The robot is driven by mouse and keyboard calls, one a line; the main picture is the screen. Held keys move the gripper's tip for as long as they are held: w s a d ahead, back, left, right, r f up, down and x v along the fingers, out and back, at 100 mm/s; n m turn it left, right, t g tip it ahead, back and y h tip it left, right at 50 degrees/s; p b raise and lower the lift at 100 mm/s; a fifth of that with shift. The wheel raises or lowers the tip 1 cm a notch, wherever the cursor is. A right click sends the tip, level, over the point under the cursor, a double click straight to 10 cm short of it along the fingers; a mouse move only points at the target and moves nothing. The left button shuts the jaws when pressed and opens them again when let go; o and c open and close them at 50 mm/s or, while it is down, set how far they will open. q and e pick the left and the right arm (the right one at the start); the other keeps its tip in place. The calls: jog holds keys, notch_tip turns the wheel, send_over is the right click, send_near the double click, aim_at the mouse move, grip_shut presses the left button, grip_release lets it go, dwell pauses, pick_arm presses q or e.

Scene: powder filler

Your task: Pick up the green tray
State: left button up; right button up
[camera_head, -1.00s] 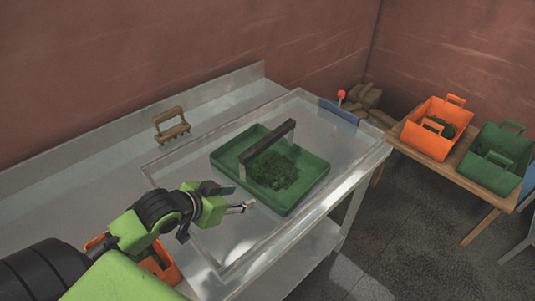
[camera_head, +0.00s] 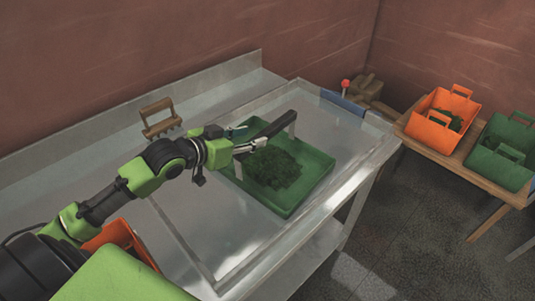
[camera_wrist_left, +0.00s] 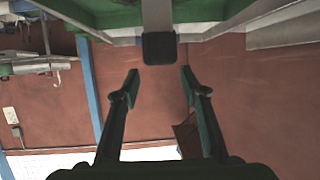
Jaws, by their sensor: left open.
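The green tray (camera_head: 313,160) sits on the metal table and holds dark green leafy material (camera_head: 272,167). A dark handle bar (camera_head: 270,129) arches over it on upright posts. My left gripper (camera_head: 246,138) is open at the left end of this handle, with its fingers close around that end in the head view. In the left wrist view, the dark end of the handle (camera_wrist_left: 159,48) is ahead of the two spread fingers (camera_wrist_left: 159,86), apart from them. The tray's left part is hidden behind my arm. My right gripper is not in view.
The metal table (camera_head: 335,130) has a raised rim. A brown wooden-handled tool (camera_head: 160,117) stands behind my arm. An orange crate (camera_head: 121,237) is below my left arm. An orange bin (camera_head: 435,125) and a green bin (camera_head: 503,160) stand on a wooden bench at right.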

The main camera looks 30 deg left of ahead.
aim_at(264, 132)
pick_arm(q)
jog(key=x, duration=0.3)
jog(key=shift+d+r+p, duration=0.15)
jog(key=shift+p, duration=0.15)
jog(key=shift+w+f, duration=0.2)
jog(key=shift+w, duration=0.2)
jog(key=shift+w+f+p, duration=0.1)
jog(key=shift+w+p, duration=0.25)
jog(key=p+x, duration=0.1)
jog(key=x, duration=0.2)
jog(key=shift+w, duration=0.1)
jog(key=shift+w+f, duration=0.35)
jog(key=shift+w, duration=0.1)
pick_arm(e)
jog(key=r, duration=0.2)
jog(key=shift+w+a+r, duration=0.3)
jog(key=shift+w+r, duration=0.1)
pick_arm(q)
jog(key=shift+s, duration=0.1)
grip_shut()
jog(key=shift+r, duration=0.1)
